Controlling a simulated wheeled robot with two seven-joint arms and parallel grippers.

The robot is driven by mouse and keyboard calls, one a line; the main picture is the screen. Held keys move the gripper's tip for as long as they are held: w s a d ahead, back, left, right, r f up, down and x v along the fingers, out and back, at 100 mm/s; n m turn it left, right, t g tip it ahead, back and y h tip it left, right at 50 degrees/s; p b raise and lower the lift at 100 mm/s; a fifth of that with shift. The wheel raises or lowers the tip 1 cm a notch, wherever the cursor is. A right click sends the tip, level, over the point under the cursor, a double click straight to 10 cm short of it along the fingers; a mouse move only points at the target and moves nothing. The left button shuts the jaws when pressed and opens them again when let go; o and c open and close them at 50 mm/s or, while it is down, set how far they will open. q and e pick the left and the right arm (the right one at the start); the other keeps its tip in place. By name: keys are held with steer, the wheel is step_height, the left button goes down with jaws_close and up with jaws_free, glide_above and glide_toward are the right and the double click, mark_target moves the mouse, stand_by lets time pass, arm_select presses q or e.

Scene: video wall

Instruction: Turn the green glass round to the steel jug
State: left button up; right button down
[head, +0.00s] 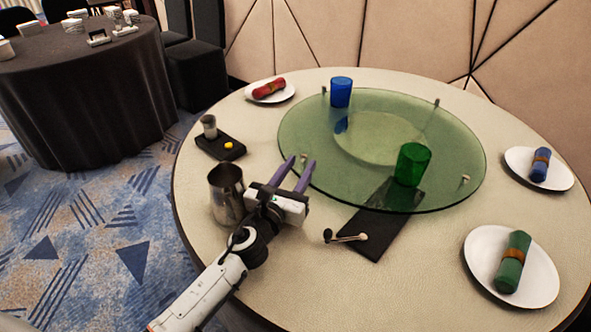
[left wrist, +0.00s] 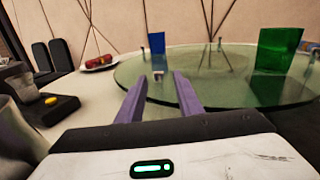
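The green glass (head: 413,165) stands on the right front part of the round glass turntable (head: 300,150). It also shows at the right of the left wrist view (left wrist: 277,50). The steel jug (head: 227,194) stands on the table at the turntable's left front, just left of my left gripper. My left gripper (head: 301,166) is open and empty, its two purple fingers pointing at the turntable's near left edge, close to a small peg (head: 304,158) on the rim. The same fingers show in the left wrist view (left wrist: 158,88). My right gripper is not in view.
A blue glass (head: 341,92) stands at the turntable's back left. A black tray (head: 232,153) with a small cup and yellow item lies behind the jug. A crank handle (head: 345,237) sits by a dark mat (head: 375,240). Plates with red, blue (head: 540,165) and green (head: 513,262) napkins ring the table.

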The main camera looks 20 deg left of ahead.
arm_select(q)
steer(key=shift+s, duration=1.15)
steer(key=shift+c, duration=0.4)
